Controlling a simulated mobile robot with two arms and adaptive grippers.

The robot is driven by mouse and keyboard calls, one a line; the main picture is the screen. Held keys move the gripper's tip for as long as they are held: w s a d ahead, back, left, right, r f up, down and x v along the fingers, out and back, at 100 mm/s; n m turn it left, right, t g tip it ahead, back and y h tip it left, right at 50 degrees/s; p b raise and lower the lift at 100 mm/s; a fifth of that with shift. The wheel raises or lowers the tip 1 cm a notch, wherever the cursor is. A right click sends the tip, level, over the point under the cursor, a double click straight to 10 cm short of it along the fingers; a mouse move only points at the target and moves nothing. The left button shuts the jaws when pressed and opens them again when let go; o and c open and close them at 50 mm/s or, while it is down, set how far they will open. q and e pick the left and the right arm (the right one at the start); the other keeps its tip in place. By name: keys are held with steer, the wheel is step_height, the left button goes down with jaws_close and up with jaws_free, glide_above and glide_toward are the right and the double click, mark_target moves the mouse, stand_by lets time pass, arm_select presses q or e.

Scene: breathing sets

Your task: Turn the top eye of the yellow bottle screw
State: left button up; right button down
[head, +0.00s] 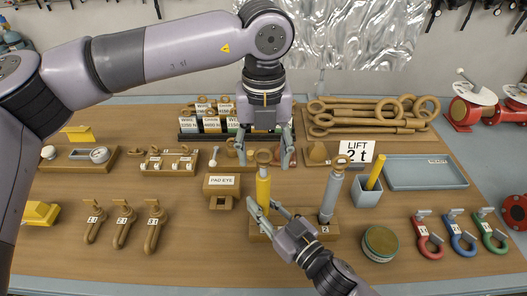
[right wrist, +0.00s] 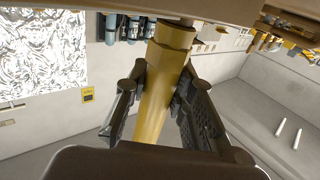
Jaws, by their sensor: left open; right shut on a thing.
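The yellow bottle screw (head: 263,192) stands upright on a wooden block at the middle of the table, with a brown eye (head: 263,155) at its top. My left gripper (head: 264,160) points down from above, open, with one finger on each side of the top eye; contact is not visible. My right gripper (head: 262,208) comes from the front right and is shut on the yellow body, low down. In the right wrist view the yellow body (right wrist: 157,105) runs between the two fingers of my right gripper (right wrist: 155,92).
A grey bottle screw (head: 329,197) stands on the same block (head: 318,231) to the right. The pad eye block (head: 221,185) is close on the left. A grey cup (head: 366,192), a round tin (head: 380,243) and coloured shackles (head: 462,235) are further right. Bare tabletop lies in front.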

mark_target(254, 148)
arm_select(q)
step_height(254, 148, up, 12)
stand_by(0.4)
steer(key=shift+s, duration=0.1)
steer(key=shift+c, duration=0.4)
steer(key=shift+f+m, duration=0.15)
steer(key=shift+m, duration=0.45)
steer(key=shift+c, duration=1.3)
steer(key=m, duration=0.1)
steer(key=m+h, duration=0.1)
steer(key=m, duration=0.1)
steer(key=shift+a, duration=0.3)
steer(key=shift+c, duration=1.3)
steer(key=f+m+h, duration=0.1)
steer(key=f+m, duration=0.2)
steer(key=m, duration=0.2)
steer(key=f+m+h, duration=0.1)
steer(key=f+m, duration=0.3)
steer(key=m, duration=0.1)
steer(key=f+m+h, duration=0.1)
steer(key=f+m, duration=0.3)
steer(key=m, duration=0.1)
steer(key=shift+d+h, duration=0.3)
steer(key=shift+d, duration=0.1)
jaws_close()
